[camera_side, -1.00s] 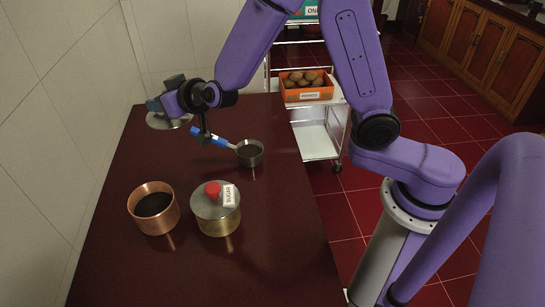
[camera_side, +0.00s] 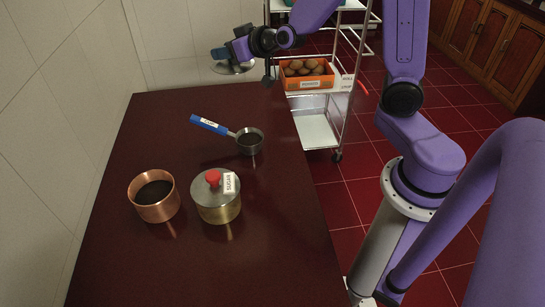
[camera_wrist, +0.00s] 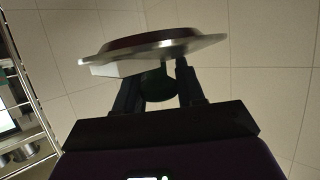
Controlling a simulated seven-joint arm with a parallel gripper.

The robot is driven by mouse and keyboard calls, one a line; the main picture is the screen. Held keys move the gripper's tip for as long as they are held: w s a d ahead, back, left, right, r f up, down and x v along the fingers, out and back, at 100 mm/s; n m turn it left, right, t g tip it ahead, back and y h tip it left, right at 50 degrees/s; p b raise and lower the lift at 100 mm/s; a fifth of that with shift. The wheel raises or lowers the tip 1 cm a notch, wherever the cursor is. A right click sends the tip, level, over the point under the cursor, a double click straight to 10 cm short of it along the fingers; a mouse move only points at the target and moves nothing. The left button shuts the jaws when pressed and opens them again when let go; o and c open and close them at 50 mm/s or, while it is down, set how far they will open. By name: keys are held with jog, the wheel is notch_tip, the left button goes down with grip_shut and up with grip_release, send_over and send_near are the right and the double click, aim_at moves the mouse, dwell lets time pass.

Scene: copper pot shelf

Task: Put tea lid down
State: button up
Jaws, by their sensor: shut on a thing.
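My gripper (camera_wrist: 160,90) is shut on the dark knob (camera_wrist: 157,85) of a round metal lid (camera_wrist: 165,48). The wrist view shows this lid almost edge-on, with a pale label below its rim at left. In the side view the lid (camera_side: 234,68) is held up near the table's far edge, clear of the tabletop. An open copper pot (camera_side: 168,209) with dark contents stands at the front left of the table (camera_side: 200,265).
A brass sugar pot (camera_side: 222,214) with a red-knobbed lid stands right of the copper pot. A metal scoop (camera_side: 249,147) with a blue handle lies behind them. A wire trolley (camera_side: 320,130) with an orange box stands beyond the table. The table's near part is clear.

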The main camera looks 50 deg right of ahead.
jog(key=shift+w+a+f+n+y, duration=0.1)
jog(key=shift+a+f+n+y, duration=0.7)
jog(key=shift+f+n+y, duration=0.4)
jog(key=s+a+f+n+g+y, duration=0.6)
jog(key=s+a+f+n+y, duration=0.1)
jog(key=n+y, duration=0.1)
jog(key=s+a+f+n+g+y, duration=0.1)
jog(key=s+f+n+g+y, duration=0.1)
jog(key=s+n+g, duration=0.35)
jog(key=s+a+f+n+g+y, duration=0.1)
jog(key=s+a+f+n+g, duration=0.15)
jog(key=s, duration=0.65)
jog(key=shift+m, duration=0.3)
jog(key=shift+w+d+f, duration=0.1)
jog(key=shift+d+f, duration=0.05)
jog(key=shift+f, duration=1.05)
jog(key=shift+w+d+f, duration=0.1)
jog(key=shift+d+f, duration=0.05)
jog(key=shift+f, duration=1.1)
jog(key=shift+d+f, duration=0.15)
jog(key=shift+f, duration=1.05)
jog(key=shift+f, duration=0.4)
